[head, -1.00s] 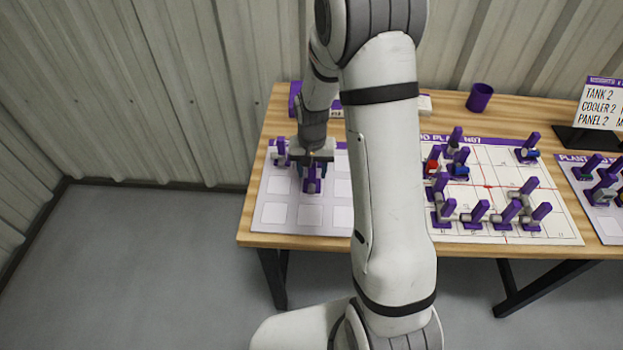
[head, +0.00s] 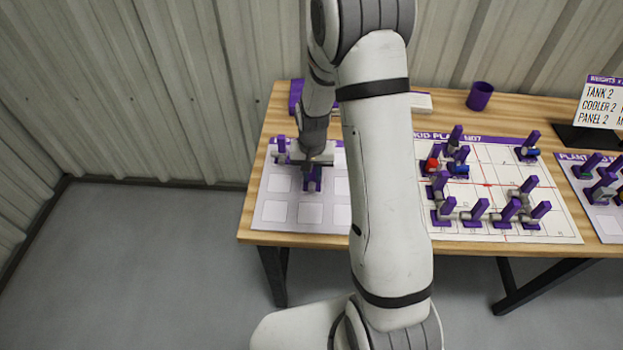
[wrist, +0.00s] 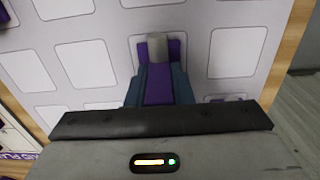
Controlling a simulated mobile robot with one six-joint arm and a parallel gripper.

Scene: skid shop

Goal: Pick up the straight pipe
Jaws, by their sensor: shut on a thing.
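The straight pipe (wrist: 158,46) shows in the wrist view as a grey cylinder on a purple holder with an upright purple post. My gripper (wrist: 159,85) is shut on this purple post, with a dark teal finger on each side. In the head view the purple holder (head: 312,184) is below my gripper (head: 314,168), over the white board with square pads (head: 283,213). The arm and gripper hide much of the piece there. I cannot tell whether it touches the board.
Another purple-posted piece (head: 281,147) stands close by at the board's upper left. A skid plan board (head: 555,223) to the right carries several purple-posted parts. A purple cup (head: 480,96) and a sign (head: 603,103) stand behind. The board's lower pads are clear.

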